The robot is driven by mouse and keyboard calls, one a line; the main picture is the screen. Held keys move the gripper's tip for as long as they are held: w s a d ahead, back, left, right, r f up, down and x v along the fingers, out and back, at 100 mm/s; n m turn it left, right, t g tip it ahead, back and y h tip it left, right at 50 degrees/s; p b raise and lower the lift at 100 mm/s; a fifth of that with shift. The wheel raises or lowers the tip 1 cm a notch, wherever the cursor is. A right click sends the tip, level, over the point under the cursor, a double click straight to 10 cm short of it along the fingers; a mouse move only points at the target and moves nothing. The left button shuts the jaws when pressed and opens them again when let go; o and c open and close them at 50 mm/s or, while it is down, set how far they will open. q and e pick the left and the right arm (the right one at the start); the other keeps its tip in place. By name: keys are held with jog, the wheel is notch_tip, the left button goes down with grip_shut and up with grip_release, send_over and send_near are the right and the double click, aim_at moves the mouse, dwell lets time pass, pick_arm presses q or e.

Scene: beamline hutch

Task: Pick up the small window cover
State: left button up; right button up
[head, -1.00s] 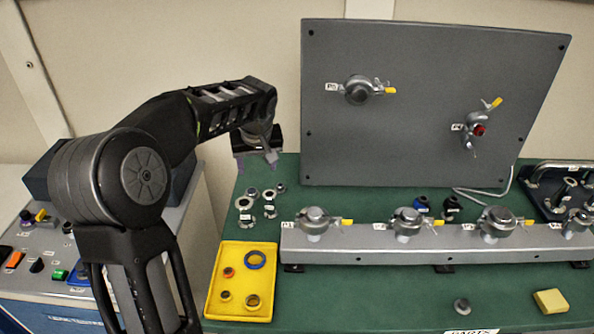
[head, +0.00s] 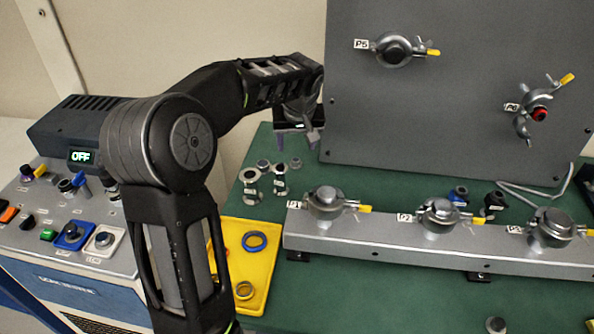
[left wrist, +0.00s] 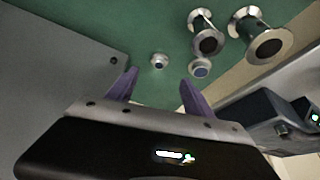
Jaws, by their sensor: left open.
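Two small round pieces lie on the green bench behind the flanged spools. The other (head: 262,165) has a darker top and also shows in the left wrist view (left wrist: 200,67). I cannot tell which is the small window cover. My left gripper (head: 297,142) is open and empty above the bench, just behind the pieces. In the left wrist view its purple fingers (left wrist: 159,78) point toward them, with the panel-side piece ahead of the gap. My right gripper is out of view.
Two flanged spools (head: 251,186) stand close in front of the pieces. The upright grey panel (head: 450,120) is close to the gripper's right. A yellow tray (head: 262,270) with rings and a grey rail (head: 400,245) with clamps are nearer. An instrument box (head: 75,130) reads OFF.

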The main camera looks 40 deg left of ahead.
aim_at(296, 160)
pick_arm(q)
jog(key=shift+f, duration=0.3)
jog(key=shift+x, duration=1.25)
jog(key=shift+p, duration=0.3)
jog(key=shift+w+f, duration=0.15)
jog(key=shift+f, duration=0.1)
jog(key=p+x, duration=0.1)
jog(key=x, duration=0.3)
jog(key=shift+w+a+f+p, duration=0.15)
jog(key=shift+a+f+p, duration=0.05)
jog(key=shift+f+p, duration=0.1)
jog(key=shift+c, duration=0.2)
grip_shut()
